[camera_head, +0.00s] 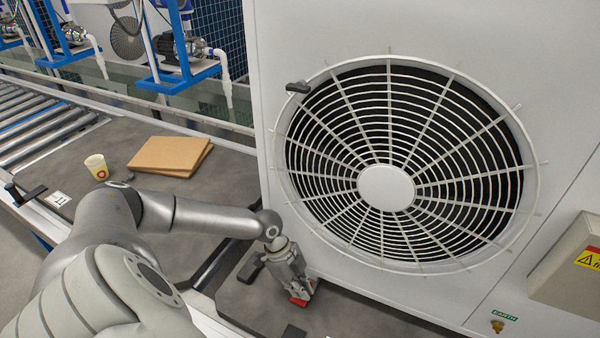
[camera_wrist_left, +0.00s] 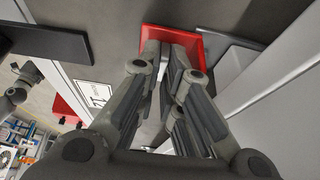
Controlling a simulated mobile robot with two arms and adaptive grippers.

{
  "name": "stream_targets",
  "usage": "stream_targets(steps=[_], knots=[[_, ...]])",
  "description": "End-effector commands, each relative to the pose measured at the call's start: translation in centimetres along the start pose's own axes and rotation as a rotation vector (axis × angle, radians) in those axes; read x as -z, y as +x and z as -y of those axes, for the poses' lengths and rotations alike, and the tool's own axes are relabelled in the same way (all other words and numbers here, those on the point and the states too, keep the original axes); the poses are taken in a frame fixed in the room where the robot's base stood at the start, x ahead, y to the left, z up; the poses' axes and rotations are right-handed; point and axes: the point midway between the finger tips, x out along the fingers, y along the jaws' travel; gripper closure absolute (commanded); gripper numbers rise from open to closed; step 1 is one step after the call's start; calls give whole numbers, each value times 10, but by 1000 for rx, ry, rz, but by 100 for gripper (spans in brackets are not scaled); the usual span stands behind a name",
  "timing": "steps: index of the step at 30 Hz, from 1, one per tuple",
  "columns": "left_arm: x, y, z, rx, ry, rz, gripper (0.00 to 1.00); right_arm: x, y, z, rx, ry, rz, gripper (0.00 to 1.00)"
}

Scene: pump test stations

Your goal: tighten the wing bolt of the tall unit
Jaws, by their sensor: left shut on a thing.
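The tall unit is a big white cabinet (camera_head: 330,25) with a round fan guard, filling the right of the head view. A small brass bolt (camera_head: 497,326) sits low on its front under a green EARTH label; its wings are too small to make out. My left gripper (camera_head: 299,292) is at the foot of the cabinet, left of the bolt and well apart from it. It is shut on a red piece (camera_head: 301,301). In the left wrist view the red piece (camera_wrist_left: 198,42) shows around and beyond the fingertips (camera_wrist_left: 168,50); the fingers hide its gripped part.
A grey box with a warning label (camera_head: 570,265) juts out at the right. A dark knob (camera_head: 297,87) stands at the guard's upper left. A cup (camera_head: 97,167) and brown boards (camera_head: 171,155) lie on the grey surface at the left, by a roller conveyor (camera_head: 40,125).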

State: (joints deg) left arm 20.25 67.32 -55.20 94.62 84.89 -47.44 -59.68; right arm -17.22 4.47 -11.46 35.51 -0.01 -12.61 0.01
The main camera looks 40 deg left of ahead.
Motion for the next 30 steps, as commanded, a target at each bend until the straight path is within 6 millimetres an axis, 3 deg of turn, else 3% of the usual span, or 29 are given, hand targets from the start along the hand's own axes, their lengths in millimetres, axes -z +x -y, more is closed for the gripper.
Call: stream_targets(steps=[11, 12, 17, 26, 30], knots=[[0, 0, 0, -2, 8, 2, 100, 0, 0, -2, -3, -1, 0, 100], [0, 0, 0, -2, 8, 2, 90, 0, 0, -2, -3, -1, 0, 100], [0, 0, 0, -2, 6, 1, 71, 0, 0, -2, -3, -1, 0, 100], [0, -1, 0, -2, 5, 1, 71, 0, 0, -4, -5, -2, 0, 100], [-1, -12, 1, 0, 4, 2, 71, 0, 0, -3, -4, -1, 0, 100]])
